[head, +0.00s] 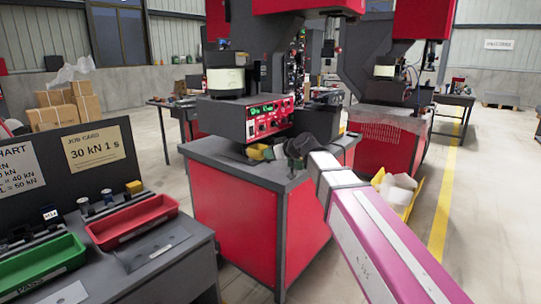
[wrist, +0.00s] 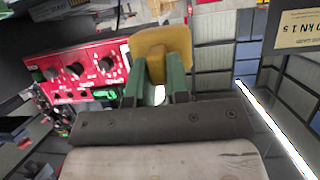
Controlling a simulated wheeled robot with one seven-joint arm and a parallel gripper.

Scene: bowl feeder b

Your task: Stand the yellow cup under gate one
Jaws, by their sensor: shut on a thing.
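My gripper (wrist: 158,82) has green fingers and is shut on a yellow cup (wrist: 163,45), which shows at and beyond the fingertips in the wrist view. In the head view, my gripper (head: 272,153) is above the top of the red and dark grey machine cabinet, with the yellow cup (head: 257,152) at its far end. The cup is in front of the red control panel (head: 268,120). The head view is too small to tell whether the cup touches the cabinet top. I cannot make out which part is gate one.
A dark bench at left holds a red tray (head: 132,222), a green tray (head: 42,262) and a small yellow block (head: 134,187). A job card (head: 95,147) stands behind them. A yellow bin (head: 400,192) with white pieces stands right of the cabinet.

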